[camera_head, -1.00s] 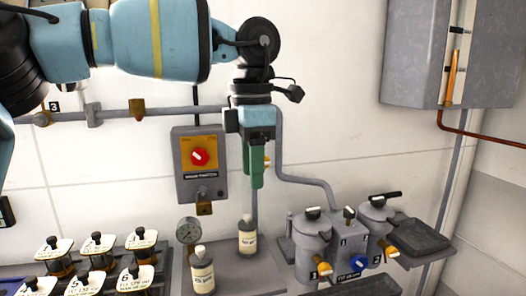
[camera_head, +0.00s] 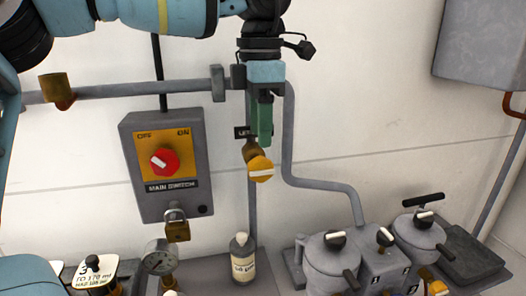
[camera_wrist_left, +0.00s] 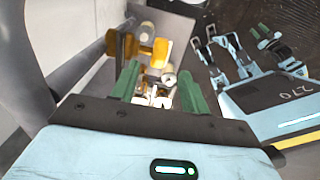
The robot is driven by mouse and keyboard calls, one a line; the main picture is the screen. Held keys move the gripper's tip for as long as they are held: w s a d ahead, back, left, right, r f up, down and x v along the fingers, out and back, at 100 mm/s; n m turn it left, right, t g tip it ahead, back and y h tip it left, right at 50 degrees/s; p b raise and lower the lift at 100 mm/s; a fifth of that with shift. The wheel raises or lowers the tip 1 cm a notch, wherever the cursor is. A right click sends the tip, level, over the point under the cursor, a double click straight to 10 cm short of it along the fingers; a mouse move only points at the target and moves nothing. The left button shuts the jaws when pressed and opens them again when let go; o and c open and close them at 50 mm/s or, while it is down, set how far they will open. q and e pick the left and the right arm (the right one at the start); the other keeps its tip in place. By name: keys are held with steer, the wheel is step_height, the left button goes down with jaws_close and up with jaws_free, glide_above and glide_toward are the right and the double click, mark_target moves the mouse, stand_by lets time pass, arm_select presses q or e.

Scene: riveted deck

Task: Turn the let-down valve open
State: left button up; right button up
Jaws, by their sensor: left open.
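The let-down valve (camera_head: 260,169) has a yellow handle with a pale stripe. It sits on the thin vertical pipe below the grey wall pipe, beside a partly hidden dark label (camera_head: 243,132). My left gripper (camera_head: 262,128) points down just above it, its green fingers overlapping the fitting in this view. In the left wrist view the fingers (camera_wrist_left: 160,88) are apart with nothing held between them, and a yellow handle (camera_wrist_left: 159,53) shows beyond their tips. I cannot tell whether a finger touches it. Small green parts at that view's top right may be my right gripper (camera_wrist_left: 270,36).
The main switch box (camera_head: 163,200) with a red knob and hanging padlock (camera_head: 177,229) is on the wall to the left. Below stand a gauge (camera_head: 160,258), a bottle (camera_head: 243,262) and lidded pots (camera_head: 330,258). The bent wall pipe (camera_head: 292,150) runs close right of the gripper.

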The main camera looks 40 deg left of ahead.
mark_target(260, 158)
arm_select(q)
steer(key=shift+w, duration=0.1)
steer(key=shift+s, duration=0.2)
steer(key=shift+d+f, duration=0.1)
steer(key=shift+f, duration=0.25)
step_height(260, 158, down, 6)
steer(key=shift+r+p, duration=0.15)
steer(key=shift+p, duration=0.4)
steer(key=shift+f, duration=0.6)
arm_select(e)
steer(key=shift+w+r, duration=0.4)
steer(key=shift+r, duration=0.3)
